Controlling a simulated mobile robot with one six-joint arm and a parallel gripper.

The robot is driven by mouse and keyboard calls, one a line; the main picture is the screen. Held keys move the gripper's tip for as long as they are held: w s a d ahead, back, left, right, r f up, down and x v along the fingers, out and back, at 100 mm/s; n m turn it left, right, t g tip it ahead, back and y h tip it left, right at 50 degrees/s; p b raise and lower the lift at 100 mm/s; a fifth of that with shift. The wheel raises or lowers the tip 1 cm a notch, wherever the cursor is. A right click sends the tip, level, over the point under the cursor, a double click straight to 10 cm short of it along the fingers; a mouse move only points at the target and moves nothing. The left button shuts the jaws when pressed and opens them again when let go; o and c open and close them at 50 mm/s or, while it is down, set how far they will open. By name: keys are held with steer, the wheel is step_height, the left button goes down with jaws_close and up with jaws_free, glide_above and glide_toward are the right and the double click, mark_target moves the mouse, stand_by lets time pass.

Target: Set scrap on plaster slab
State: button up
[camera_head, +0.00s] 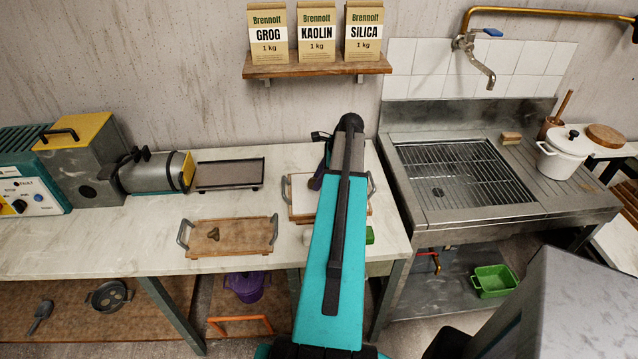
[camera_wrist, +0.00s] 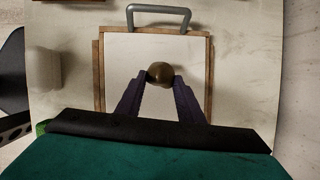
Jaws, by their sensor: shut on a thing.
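My gripper (camera_wrist: 160,78) has purple fingers shut on a rounded brown scrap (camera_wrist: 160,71) in the wrist view. The scrap is over the white plaster slab (camera_wrist: 122,60), which has a wooden edge and a grey handle at the far side. I cannot tell whether the scrap touches the slab. In the head view the slab (camera_head: 301,192) lies on the worktop, largely hidden by my arm. A bit of a purple finger (camera_head: 317,181) shows beside the arm; the held scrap is hidden there.
A dark tray (camera_head: 230,175) and a machine with a barrel (camera_head: 152,176) stand further left. A metal sink (camera_head: 465,180) is at right.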

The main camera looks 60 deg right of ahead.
steer(key=shift+f+p, duration=0.5)
steer(key=shift+f, duration=0.75)
steer(key=shift+f, duration=0.1)
steer(key=o, duration=1.2)
steer(key=shift+r, duration=0.2)
steer(key=shift+b+v, duration=1.9)
steer(key=shift+v, duration=4)
steer(key=shift+r, duration=0.1)
